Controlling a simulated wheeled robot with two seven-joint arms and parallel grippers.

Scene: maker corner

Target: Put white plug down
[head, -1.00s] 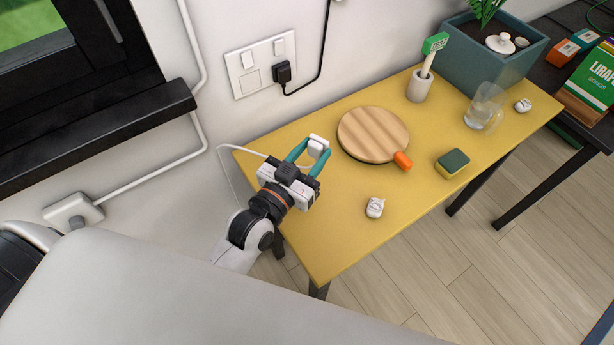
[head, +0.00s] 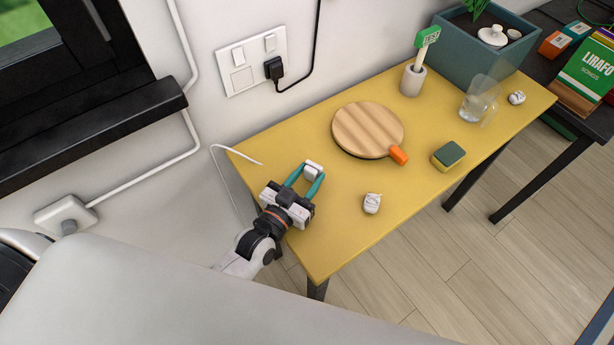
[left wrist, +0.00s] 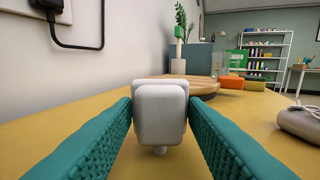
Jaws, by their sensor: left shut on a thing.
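The white plug (head: 313,170) is between the teal fingers of my left gripper (head: 306,180), low over the near left part of the yellow table (head: 335,230). In the left wrist view the plug (left wrist: 160,112) fills the middle, with a finger pressed on each side. A small pin shows below it, close to the tabletop; I cannot tell whether it touches. A white cord (head: 228,148) lies over the table's left edge, and its link to the plug is hidden. My right gripper is not in view.
A round wooden board (head: 367,129) with an orange piece (head: 398,155) lies behind the plug. A small white object (head: 372,203) is to the right, and a green-yellow sponge (head: 448,157) farther right. A black plug (head: 274,69) sits in the wall socket. The table's front is clear.

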